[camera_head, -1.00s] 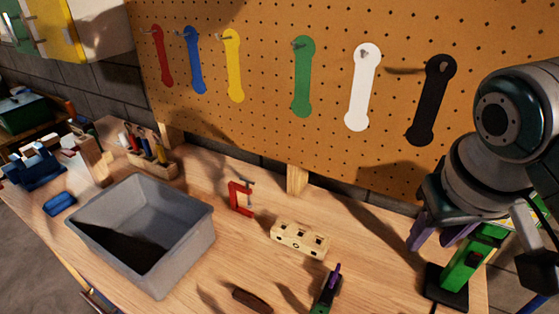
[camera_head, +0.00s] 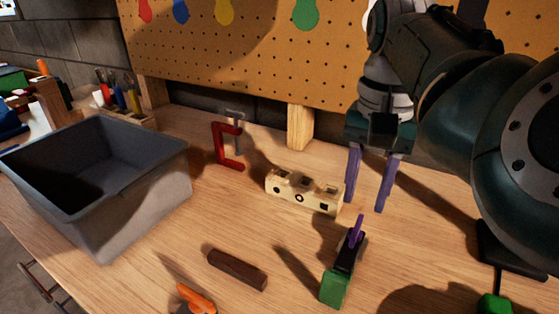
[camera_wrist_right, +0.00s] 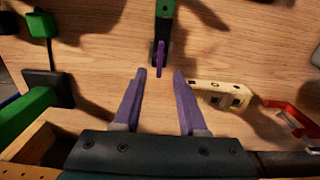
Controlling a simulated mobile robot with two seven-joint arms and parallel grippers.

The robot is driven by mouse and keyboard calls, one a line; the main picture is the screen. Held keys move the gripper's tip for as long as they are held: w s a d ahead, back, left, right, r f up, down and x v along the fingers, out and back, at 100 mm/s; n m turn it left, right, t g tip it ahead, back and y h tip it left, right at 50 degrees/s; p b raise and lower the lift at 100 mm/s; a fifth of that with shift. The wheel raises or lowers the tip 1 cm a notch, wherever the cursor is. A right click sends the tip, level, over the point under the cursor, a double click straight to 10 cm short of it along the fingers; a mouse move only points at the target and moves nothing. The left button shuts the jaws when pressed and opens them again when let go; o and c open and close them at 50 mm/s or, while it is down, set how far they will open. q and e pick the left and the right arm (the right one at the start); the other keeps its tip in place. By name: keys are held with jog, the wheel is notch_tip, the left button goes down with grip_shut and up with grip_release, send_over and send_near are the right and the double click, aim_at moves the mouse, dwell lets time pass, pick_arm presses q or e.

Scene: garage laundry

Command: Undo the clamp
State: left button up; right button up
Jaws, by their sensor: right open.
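A red C-shaped clamp (camera_head: 228,155) with a grey screw stands upright on the wooden workbench, left of a beige block with holes (camera_head: 304,192). In the right wrist view the clamp (camera_wrist_right: 293,116) shows partly at the right edge. A green and black tool with a purple tip (camera_head: 343,272) lies in front of the block; I cannot tell what it is. My right gripper (camera_head: 365,205) is open and empty, pointing down just right of the block. In the wrist view the purple tip (camera_wrist_right: 160,58) shows just beyond its fingertips. My left gripper is not in view.
A grey bin (camera_head: 150,210) stands at the left. A dark brown bar (camera_head: 237,269) and an orange object (camera_head: 195,298) lie near the front. A wooden post (camera_head: 300,127) and pegboard (camera_head: 220,62) stand behind.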

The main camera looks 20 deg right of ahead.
aim_at(358, 226)
notch_tip(358, 226, down, 6)
jog(key=shift+b, duration=0.6)
grip_shut()
